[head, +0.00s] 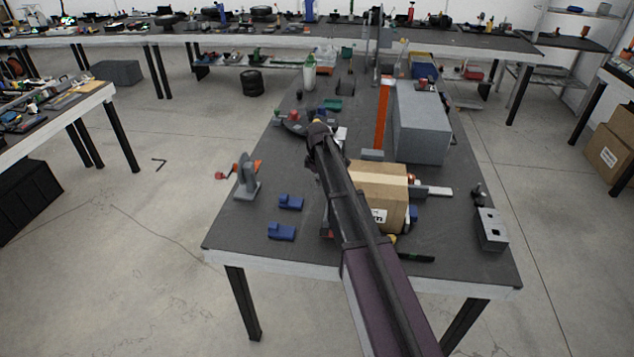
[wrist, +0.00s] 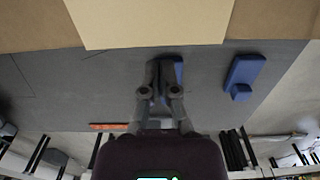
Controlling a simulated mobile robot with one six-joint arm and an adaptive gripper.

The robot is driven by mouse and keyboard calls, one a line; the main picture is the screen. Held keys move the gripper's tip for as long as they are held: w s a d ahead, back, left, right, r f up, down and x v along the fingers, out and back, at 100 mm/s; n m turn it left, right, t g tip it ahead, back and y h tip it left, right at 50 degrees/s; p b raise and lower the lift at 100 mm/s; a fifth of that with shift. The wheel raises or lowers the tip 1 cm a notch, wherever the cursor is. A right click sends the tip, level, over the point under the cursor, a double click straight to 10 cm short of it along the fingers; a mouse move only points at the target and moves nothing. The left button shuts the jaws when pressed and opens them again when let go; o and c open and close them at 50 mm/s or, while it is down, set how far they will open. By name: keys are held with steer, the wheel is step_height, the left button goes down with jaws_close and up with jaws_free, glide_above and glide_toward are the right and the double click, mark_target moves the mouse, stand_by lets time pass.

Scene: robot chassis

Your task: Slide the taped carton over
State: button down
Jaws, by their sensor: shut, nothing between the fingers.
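The brown cardboard carton (head: 394,188) with a pale tape strip stands on the dark table (head: 225,238), right of my arm, which hides its left part. In the wrist view, the carton (wrist: 45,25) fills the top edge, with its tape band (wrist: 150,22) in the middle. My gripper (wrist: 165,64) is shut and empty beside the taped side, with a gap of bare table showing between the fingertips and the carton. In the head view the fingers are hard to make out around the dark wrist end.
Two blue blocks (head: 290,202) (head: 281,231) and a grey bracket (head: 246,178) lie left of the carton. A large grey box (head: 420,122) stands behind it. A grey block (head: 491,230) sits near the right edge. The front left of the table is mostly bare.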

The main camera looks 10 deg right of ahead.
steer(key=shift+f+b, duration=0.3)
steer(key=shift+f, duration=0.25)
steer(key=shift+s+d+r, duration=0.1)
steer(key=shift+s+d, duration=0.1)
steer(key=shift+d, duration=0.45)
steer(key=shift+s+d, duration=0.2)
steer(key=shift+d, duration=0.45)
steer(key=shift+s+d+r, duration=0.1)
steer(key=shift+s+d, duration=0.1)
steer(key=shift+d, duration=0.45)
steer(key=shift+s+d, duration=0.25)
steer(key=shift+d, duration=0.55)
steer(key=shift+a, duration=0.15)
